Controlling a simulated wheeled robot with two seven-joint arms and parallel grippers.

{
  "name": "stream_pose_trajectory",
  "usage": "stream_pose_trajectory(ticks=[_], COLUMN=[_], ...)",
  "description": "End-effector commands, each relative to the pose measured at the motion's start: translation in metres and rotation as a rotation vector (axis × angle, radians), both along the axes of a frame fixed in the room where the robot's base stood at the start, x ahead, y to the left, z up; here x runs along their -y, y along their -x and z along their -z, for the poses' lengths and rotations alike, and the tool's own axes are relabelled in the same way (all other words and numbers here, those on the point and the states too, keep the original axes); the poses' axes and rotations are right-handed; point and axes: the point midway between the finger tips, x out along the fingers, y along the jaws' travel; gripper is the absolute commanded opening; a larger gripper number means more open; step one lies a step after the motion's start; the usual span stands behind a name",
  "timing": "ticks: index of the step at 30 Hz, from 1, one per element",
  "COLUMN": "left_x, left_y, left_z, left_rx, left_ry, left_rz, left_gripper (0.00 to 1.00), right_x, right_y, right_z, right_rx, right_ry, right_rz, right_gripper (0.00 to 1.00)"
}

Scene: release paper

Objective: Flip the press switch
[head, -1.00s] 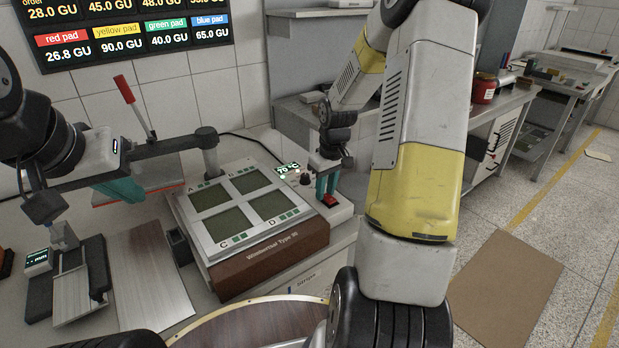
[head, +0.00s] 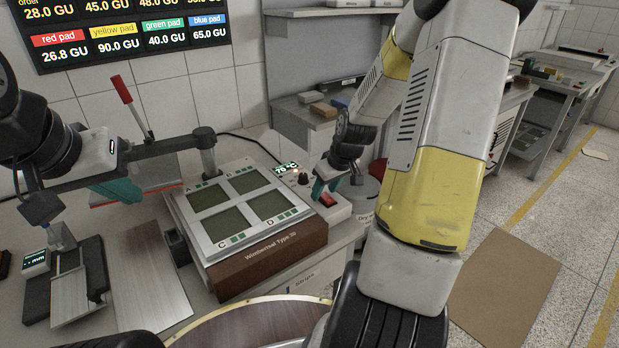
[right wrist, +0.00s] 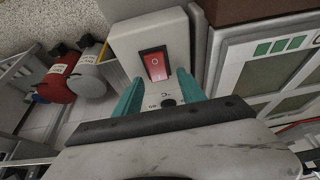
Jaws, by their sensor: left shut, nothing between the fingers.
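The press (head: 270,250) is a box with a brown front and a pale top holding four dark green pads. Its red rocker switch (head: 327,199) sits on a pale housing at its right end. The switch (right wrist: 155,66) also shows in the right wrist view, with a small white mark. My right gripper (head: 318,188) is tilted close to the switch, its teal fingers apart and empty. In the right wrist view, the fingers (right wrist: 160,92) flank the switch area; contact cannot be told. My left gripper (head: 124,190) is shut and empty, left of the press.
A lit display (head: 285,169) and a black knob (head: 303,177) sit beside the switch. A red-handled lever (head: 133,105) stands behind left. A metal plate (head: 150,270) lies left of the press. Several canisters (right wrist: 60,75) show below in the right wrist view.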

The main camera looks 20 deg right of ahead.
Motion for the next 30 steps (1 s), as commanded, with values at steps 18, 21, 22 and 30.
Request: stream_pose_trajectory(ticks=[18,21,22,30], left_x=[0.000,0.000,0.000,0.000], left_y=[0.000,0.000,0.000,0.000], left_z=[0.000,0.000,0.000,0.000], left_rx=[0.000,0.000,0.000,0.000], left_ry=[0.000,0.000,0.000,0.000], left_rz=[0.000,0.000,0.000,0.000], left_gripper=[0.00,0.00,0.00,0.00], right_x=[0.009,0.010,0.010,0.010], right_y=[0.021,0.026,0.026,0.029], right_z=[-0.054,-0.064,-0.067,-0.072], right_rx=[0.002,0.001,0.001,0.000], right_ry=[0.003,0.002,0.002,0.000], right_rz=[0.004,0.004,0.003,0.001], right_gripper=[0.47,0.47,0.47,0.47])
